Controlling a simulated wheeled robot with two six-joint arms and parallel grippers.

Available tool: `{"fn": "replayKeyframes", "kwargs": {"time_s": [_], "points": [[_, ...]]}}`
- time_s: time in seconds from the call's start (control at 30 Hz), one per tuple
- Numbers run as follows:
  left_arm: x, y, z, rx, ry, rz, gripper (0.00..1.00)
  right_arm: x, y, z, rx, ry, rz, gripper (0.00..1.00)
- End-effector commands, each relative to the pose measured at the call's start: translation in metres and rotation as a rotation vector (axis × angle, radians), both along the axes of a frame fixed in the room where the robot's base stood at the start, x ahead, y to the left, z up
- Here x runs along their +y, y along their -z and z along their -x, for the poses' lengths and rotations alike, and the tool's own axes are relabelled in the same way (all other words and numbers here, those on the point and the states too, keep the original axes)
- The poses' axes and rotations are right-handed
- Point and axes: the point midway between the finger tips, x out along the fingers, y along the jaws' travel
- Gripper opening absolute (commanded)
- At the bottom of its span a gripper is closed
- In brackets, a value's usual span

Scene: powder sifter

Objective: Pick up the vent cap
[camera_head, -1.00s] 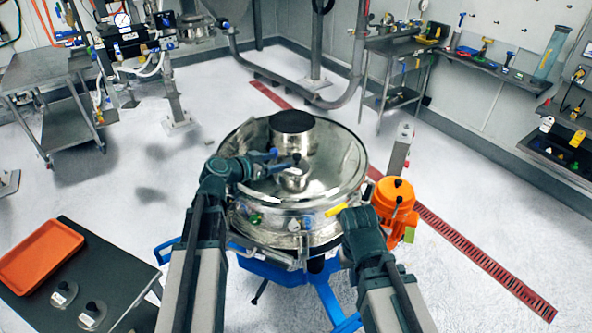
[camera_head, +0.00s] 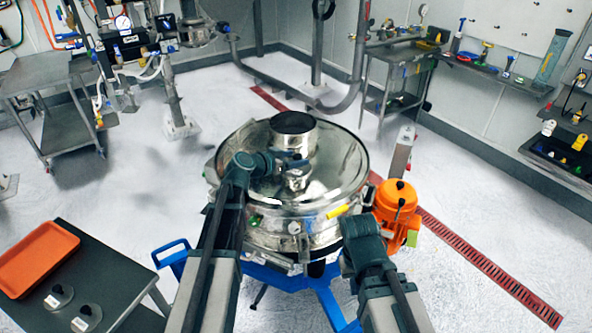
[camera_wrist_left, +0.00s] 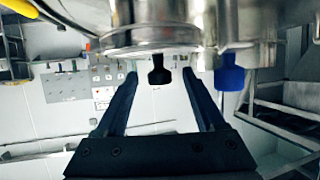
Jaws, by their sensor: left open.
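The vent cap (camera_head: 296,182) is a shiny metal cap with a black knob, on a short port in the middle of the sifter's lid (camera_head: 335,150). My left gripper (camera_head: 290,160) reaches over the lid from the left, level with the knob, and partly hides it. In the left wrist view, which looks upside down, the black knob (camera_wrist_left: 159,75) stands between the two fingertips of my open left gripper (camera_wrist_left: 160,80), with gaps on both sides. My right gripper (camera_head: 365,240) is low at the sifter's right front side; its jaws are hidden.
A wider black-topped port (camera_head: 292,123) stands just behind the cap. A blue knob (camera_wrist_left: 229,76) shows beside the right finger. An orange motor (camera_head: 396,208) is on the sifter's right. A table at lower left bears an orange tray (camera_head: 38,258) and two knobbed discs (camera_head: 58,297).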

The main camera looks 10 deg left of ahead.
Motion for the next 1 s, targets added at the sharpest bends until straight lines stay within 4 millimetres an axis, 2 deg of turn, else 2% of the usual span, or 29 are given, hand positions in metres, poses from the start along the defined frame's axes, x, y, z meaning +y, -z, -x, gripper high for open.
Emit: {"fn": "replayKeyframes", "kwargs": {"time_s": [0.13,0.5,0.53,1.0], "points": [[0.0002,-0.0008,0.0009,0.000,0.000,0.000,0.69,0.0001,-0.0008,0.0001,0.000,0.000,0.000,0.00],[0.0005,-0.0008,0.0010,0.000,0.000,0.000,0.02,0.0001,-0.0008,0.0001,0.000,0.000,0.000,0.00],[0.0005,-0.0008,0.0010,0.000,0.000,0.000,0.00,0.0001,-0.0008,0.0001,0.000,0.000,0.000,0.00],[-0.0010,-0.0046,0.0007,0.000,0.000,0.001,0.00,0.0000,-0.0044,0.0000,0.000,0.001,0.000,0.00]]}}
